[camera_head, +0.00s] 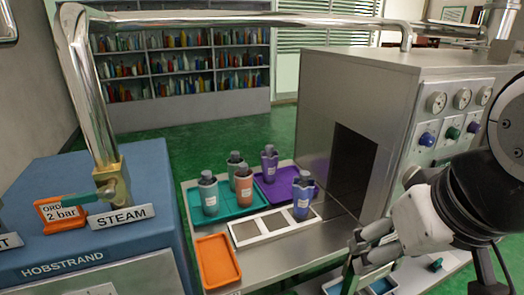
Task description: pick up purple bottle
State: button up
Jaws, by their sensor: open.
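A purple bottle (270,164) with a dark grey top stands upright on the purple tray (284,188), toward the back of the metal table. A bluer violet bottle (302,203) stands nearer, at the right end of a white panel with grey squares (262,227). My gripper (361,257) is at the lower right, in front of the machine. It is open and apart from both bottles, nearer to the camera and to their right. Its fingers are seen partly against a tray behind them.
An empty orange tray (217,262) lies in front. The steel machine (335,88) rises at the right; a blue cabinet (95,235) with a steam pipe stands left.

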aim_at(270, 158)
jog(key=i+l+u, duration=0.4)
jog(key=l+u, duration=0.15)
jog(key=i+l+u, duration=0.15)
jog(key=l+u, duration=0.15)
jog(key=i+l+u, duration=0.15)
jog(key=l+u, duration=0.15)
jog(key=l, duration=0.1)
